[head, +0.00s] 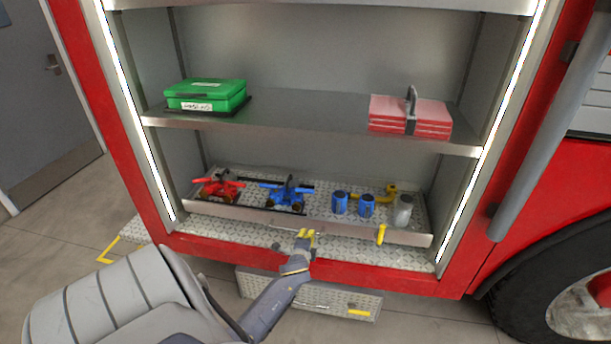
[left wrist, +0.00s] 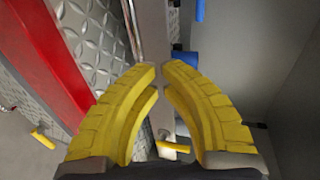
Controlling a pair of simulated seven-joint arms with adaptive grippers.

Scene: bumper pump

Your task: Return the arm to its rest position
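My left gripper (head: 306,233) has yellow fingers and is just in front of the low front lip of the bottom tray (head: 340,231). In the left wrist view its two fingertips (left wrist: 161,68) almost meet, with only a thin gap and nothing visible held between them. My left arm (head: 272,303) reaches in from the lower left of the head view. My right gripper is in neither view.
The tray holds a red pump (head: 217,186), a blue pump (head: 285,194), blue cylinders (head: 340,202), a yellow fitting (head: 390,191) and a grey cylinder (head: 403,210). A yellow handle (head: 381,234) hangs at its lip. Above are a green case (head: 205,94) and red boxes (head: 409,116).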

